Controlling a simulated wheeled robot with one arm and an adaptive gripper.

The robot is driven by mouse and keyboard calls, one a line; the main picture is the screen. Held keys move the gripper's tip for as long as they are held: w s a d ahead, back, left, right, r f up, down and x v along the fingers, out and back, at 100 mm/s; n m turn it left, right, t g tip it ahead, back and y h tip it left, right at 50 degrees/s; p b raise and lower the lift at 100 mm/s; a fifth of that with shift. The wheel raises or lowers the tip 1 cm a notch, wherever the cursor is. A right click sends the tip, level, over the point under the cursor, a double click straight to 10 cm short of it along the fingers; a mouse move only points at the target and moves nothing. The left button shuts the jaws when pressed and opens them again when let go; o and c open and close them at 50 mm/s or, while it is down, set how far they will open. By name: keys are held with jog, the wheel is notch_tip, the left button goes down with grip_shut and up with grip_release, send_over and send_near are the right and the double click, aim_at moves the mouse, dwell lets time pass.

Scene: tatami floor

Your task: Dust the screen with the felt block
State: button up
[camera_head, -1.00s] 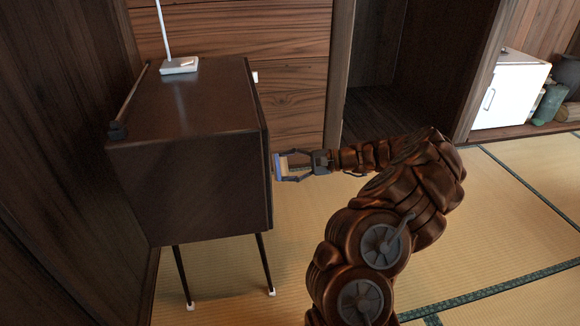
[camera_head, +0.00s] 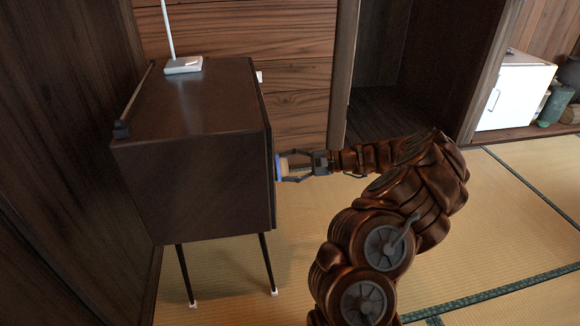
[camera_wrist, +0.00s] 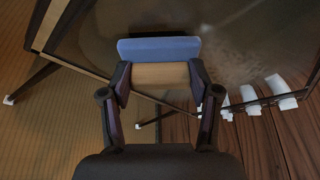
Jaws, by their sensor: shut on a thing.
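My gripper (camera_head: 290,166) is shut on the felt block (camera_head: 280,167), a wooden block with a blue felt face. In the wrist view the felt block (camera_wrist: 160,72) sits between both fingers of my gripper (camera_wrist: 160,82), felt side away from me. The television (camera_head: 190,180) is a dark wooden cabinet on thin legs, its front turned right, so the head view hides the screen's face. The wrist view shows the dark screen (camera_wrist: 235,35) beyond the block, with a pale dusty patch right of the felt. The felt is at the screen side; I cannot tell whether it touches.
White knobs (camera_wrist: 283,91) stick out beside the screen in the wrist view. A white-based stand (camera_head: 183,66) and a thin rod (camera_head: 137,99) are on the cabinet top. A wooden wall is close at left. Tatami floor (camera_head: 480,220) is open at right.

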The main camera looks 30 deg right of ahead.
jog(key=shift+w+a, duration=0.25)
jog(key=shift+a, duration=0.35)
jog(key=shift+w, duration=0.1)
jog(key=shift+w+d+p, duration=0.3)
jog(key=shift+w+d, duration=0.1)
jog(key=shift+w, duration=0.3)
jog(key=shift+w+d+p, duration=0.25)
jog(key=shift+w+d, duration=0.15)
jog(key=shift+w, duration=0.3)
jog(key=w+d, duration=0.3)
jog(key=w, duration=0.7)
jog(key=shift+d+p, duration=0.35)
jog(key=shift+w+d+p, duration=0.3)
jog(key=shift+w+d, duration=0.05)
jog(key=shift+w, duration=0.4)
jog(key=shift+w+d+p, duration=0.25)
jog(key=shift+w+d, duration=0.1)
jog(key=shift+w, duration=0.4)
